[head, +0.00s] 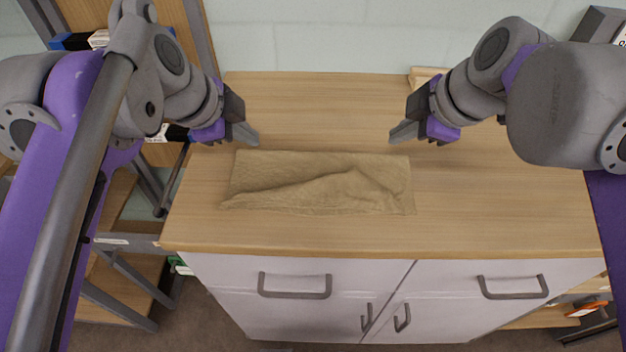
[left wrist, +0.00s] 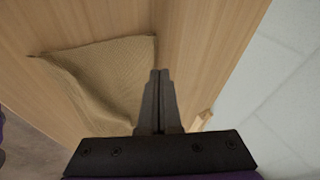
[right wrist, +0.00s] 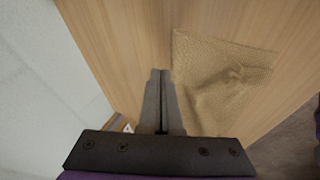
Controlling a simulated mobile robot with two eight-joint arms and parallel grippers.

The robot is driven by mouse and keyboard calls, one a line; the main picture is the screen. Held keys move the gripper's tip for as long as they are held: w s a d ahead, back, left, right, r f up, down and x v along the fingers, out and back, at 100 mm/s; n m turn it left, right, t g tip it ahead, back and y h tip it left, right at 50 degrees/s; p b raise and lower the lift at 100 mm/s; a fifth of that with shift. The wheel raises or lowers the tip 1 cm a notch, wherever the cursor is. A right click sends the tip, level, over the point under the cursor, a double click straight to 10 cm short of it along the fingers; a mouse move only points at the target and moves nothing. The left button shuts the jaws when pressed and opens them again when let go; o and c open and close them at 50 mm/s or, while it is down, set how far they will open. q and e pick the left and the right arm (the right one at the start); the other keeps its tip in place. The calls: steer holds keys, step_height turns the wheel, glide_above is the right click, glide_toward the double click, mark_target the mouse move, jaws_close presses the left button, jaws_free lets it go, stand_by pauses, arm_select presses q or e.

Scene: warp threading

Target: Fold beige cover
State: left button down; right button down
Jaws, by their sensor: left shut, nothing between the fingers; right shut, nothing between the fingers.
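The beige cover (head: 300,182) lies on the wooden cabinet top in the head view. It forms a wide, low strip with wrinkles and a raised ridge running across it. It also shows in the left wrist view (left wrist: 100,80) and in the right wrist view (right wrist: 220,80). My left gripper (head: 252,138) is shut and empty, just beyond the cover's far left corner. My right gripper (head: 396,137) is shut and empty, just beyond the cover's far right part. Both grippers appear apart from the cloth.
The wooden top (head: 500,205) is clear around the cover. A pale wall (head: 330,35) stands behind it. White drawers and doors with grey handles (head: 295,287) are below the front edge. A shelf rack (head: 125,240) stands at the left. A small wooden piece (head: 425,75) lies at the back.

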steer(key=shift+f, duration=0.15)
steer(key=shift+f, duration=0.3)
